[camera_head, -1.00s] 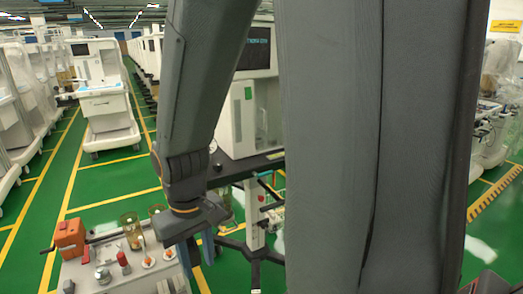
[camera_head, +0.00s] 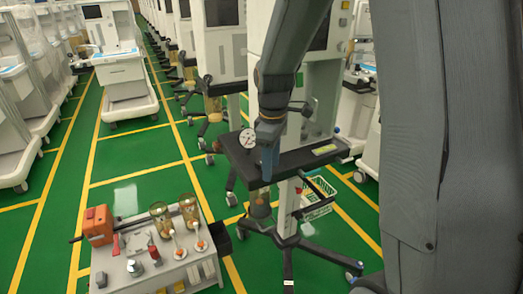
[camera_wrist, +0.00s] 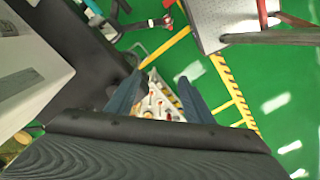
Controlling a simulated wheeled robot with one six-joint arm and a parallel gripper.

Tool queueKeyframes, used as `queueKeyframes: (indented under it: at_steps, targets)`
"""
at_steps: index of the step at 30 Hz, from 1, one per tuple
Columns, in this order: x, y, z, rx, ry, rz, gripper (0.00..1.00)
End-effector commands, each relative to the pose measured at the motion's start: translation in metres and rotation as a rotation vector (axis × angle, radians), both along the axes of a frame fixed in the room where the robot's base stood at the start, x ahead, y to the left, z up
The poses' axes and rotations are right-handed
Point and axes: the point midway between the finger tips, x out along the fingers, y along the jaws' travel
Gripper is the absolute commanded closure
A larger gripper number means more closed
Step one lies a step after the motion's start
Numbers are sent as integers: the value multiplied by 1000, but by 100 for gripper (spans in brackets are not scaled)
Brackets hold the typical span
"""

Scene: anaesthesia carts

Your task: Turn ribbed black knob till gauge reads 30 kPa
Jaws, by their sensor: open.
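The gauge (camera_head: 248,138) is a small round white dial at the left end of a black cart shelf (camera_head: 305,157); its needle is too small to read. A small dark round part (camera_head: 307,108) sits on the front of the white machine above the shelf. I cannot tell whether it is the ribbed black knob. My gripper (camera_head: 267,155) points down just right of the gauge, apart from the dark round part.
A low grey bench (camera_head: 155,255) with an orange device (camera_head: 97,226) and amber jars (camera_head: 161,220) stands at the lower left. White machines (camera_head: 222,38) line the back. Green floor is open at left.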

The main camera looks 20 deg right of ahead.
Motion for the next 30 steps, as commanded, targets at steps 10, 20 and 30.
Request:
queueKeyframes:
  at_steps: [10,20,30]
  targets:
    - [97,2,20,-4,8,683,52]
    - [111,4,2,-3,11,811,52]
    - [111,4,-46,-4,9,808,52]
